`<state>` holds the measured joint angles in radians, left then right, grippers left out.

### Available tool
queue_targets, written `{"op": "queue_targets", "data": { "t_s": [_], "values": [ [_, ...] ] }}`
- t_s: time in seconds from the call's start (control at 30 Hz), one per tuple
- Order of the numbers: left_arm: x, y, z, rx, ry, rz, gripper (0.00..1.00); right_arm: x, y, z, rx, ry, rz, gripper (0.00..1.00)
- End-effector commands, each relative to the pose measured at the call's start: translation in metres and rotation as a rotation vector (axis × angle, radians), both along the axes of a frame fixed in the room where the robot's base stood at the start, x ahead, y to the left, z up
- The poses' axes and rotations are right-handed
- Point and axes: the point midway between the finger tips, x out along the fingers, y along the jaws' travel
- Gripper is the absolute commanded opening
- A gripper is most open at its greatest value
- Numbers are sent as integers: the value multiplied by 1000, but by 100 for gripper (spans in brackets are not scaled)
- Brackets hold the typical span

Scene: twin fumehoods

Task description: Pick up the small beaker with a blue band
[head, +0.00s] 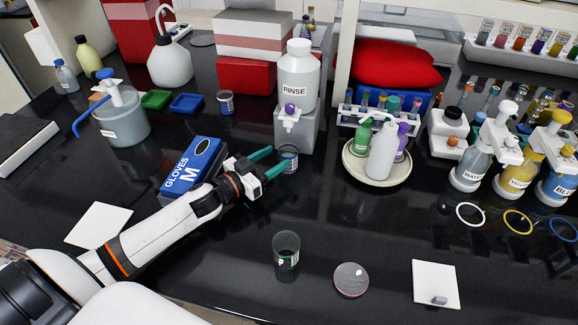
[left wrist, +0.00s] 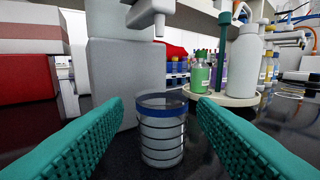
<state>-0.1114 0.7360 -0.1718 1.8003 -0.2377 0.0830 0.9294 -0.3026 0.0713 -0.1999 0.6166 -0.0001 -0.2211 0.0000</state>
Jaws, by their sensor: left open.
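The small beaker with a blue band (left wrist: 162,130) stands upright on the black bench, just in front of the RINSE dispenser's grey stand; it also shows in the head view (head: 289,158). It is clear with dark ring lines, and the blue band runs round near its rim. My left gripper (head: 273,161) is open, its teal fingers pointing at the beaker. In the left wrist view, the fingers (left wrist: 160,135) lie on either side in the foreground, with the beaker centred ahead between them and not gripped. My right gripper is not in view.
The RINSE bottle (head: 298,78) stands on its grey stand (head: 296,132) behind the beaker, its spout above. A blue gloves box (head: 193,166) lies beside my left arm. A round tray (head: 361,170) with bottles is to the right. Another beaker (head: 286,250) stands nearer the front.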

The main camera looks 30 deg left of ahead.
Motion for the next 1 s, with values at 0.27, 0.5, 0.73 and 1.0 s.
{"op": "queue_targets", "data": {
  "t_s": [0.27, 0.5, 0.73, 1.0],
  "values": [
    [25, -9, 1, -2, -2, 1, 52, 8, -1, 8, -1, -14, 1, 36],
    [57, -22, -4, -2, -2, 0, 52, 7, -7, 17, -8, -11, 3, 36],
    [69, -27, -6, 0, 1, -1, 52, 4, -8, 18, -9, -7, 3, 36],
    [68, -27, -6, 0, 0, -1, 34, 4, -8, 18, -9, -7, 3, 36]
  ]
}}
